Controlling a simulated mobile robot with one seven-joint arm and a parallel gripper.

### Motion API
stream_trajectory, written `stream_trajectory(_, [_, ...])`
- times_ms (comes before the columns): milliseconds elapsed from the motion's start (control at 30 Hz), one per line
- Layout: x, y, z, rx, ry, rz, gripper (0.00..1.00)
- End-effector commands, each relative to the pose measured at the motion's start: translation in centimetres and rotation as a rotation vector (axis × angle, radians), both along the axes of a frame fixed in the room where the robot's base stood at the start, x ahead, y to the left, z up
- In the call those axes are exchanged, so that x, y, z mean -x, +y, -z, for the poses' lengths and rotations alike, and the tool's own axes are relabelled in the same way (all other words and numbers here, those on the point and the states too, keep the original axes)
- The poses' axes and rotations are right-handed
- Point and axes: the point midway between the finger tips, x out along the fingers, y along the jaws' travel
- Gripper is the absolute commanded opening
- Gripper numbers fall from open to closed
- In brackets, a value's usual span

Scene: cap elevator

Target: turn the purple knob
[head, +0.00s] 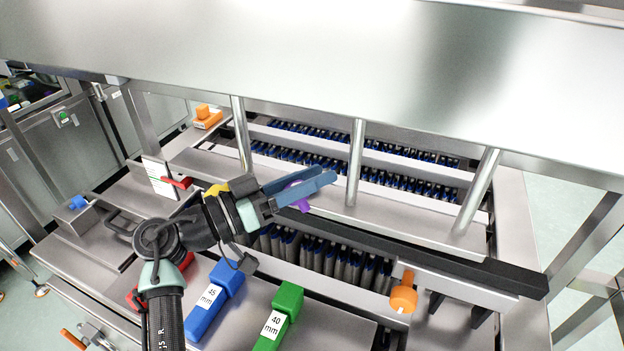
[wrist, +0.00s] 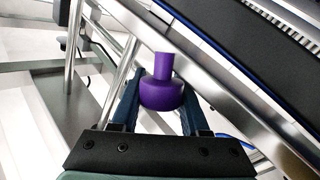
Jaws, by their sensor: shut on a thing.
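The purple knob (head: 303,203) shows in the head view partly hidden behind my gripper's blue fingers. In the wrist view the purple knob (wrist: 162,90) has a wide round body and a narrower stem, and it sits between the two fingers. The exact contact of the fingertips is hard to see.
An orange knob (head: 403,297) is at the lower right. A blue block marked 45 mm (head: 215,302) and a green block marked 40 mm (head: 278,316) lie in front. Metal posts (head: 356,160) and a wide steel panel (head: 330,60) stand close above and behind my gripper.

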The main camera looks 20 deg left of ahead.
Motion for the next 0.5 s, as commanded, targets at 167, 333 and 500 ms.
stream_trajectory(167, [0.02,0.05,0.02,0.001,0.002,-0.001,0.67])
stream_trajectory(333, [0.01,0.03,0.02,0.0,0.002,0.0,0.75])
stream_trajectory(500, [0.06,0.07,0.05,0.0,0.002,0.0,0.75])
